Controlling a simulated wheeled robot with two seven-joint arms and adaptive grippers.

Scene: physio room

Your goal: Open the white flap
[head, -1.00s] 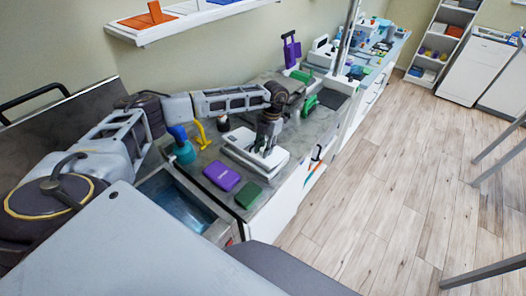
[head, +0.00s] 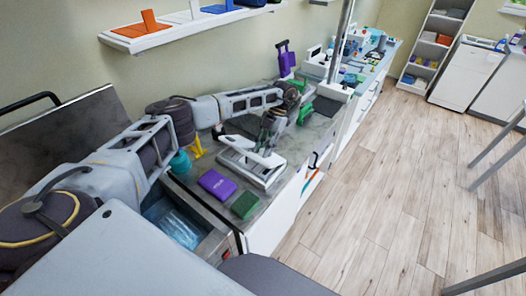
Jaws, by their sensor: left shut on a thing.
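The white flap (head: 246,146) is the top plate of a low white box (head: 246,172) on the grey counter. The flap is tilted up from the box, with a gap between the two. My left arm comes in from the left over the counter. My left gripper (head: 268,148) points down and is shut on the flap at its raised right part. The fingers hide part of the flap's edge. My right gripper is out of view.
A purple box (head: 217,184) and a green box (head: 246,205) lie on the counter in front of the white box. A yellow item (head: 196,146) stands behind.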

